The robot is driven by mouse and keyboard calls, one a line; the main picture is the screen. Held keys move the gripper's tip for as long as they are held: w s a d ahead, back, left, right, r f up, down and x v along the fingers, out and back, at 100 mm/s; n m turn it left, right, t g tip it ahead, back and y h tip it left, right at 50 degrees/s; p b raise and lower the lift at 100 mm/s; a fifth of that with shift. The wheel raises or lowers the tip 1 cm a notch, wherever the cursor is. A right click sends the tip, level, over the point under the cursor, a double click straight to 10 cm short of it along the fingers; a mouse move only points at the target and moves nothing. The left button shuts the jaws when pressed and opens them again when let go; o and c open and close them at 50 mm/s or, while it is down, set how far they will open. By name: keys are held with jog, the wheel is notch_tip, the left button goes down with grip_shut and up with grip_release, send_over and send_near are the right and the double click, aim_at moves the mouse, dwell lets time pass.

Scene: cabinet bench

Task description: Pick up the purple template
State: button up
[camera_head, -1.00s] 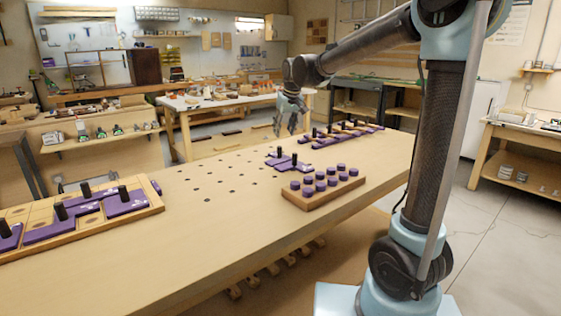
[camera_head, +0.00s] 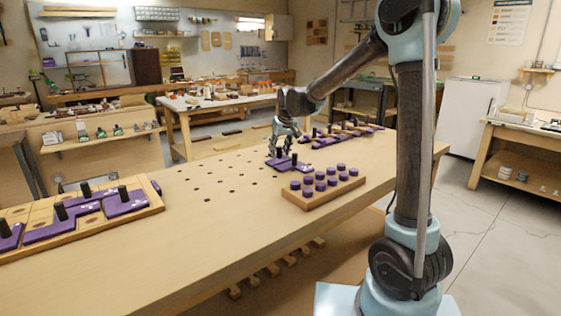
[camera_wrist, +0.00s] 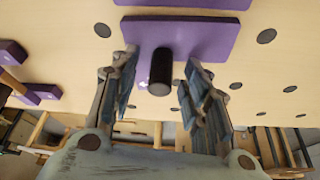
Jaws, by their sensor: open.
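My gripper (camera_head: 283,154) is at this template in the head view. In the wrist view my gripper (camera_wrist: 160,75) is open, with one finger on each side of the black peg. The fingers look apart from the peg. Other purple templates (camera_head: 335,136) with black pegs lie farther back on the bench.
A wooden block with several purple pegs (camera_head: 320,181) stands at the front right of the template. A wooden tray (camera_head: 152,206) with purple templates lies at the left. The bench (camera_head: 180,240) has dark holes, and its front middle is clear.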

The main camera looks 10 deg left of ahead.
grip_shut()
dwell(0.3)
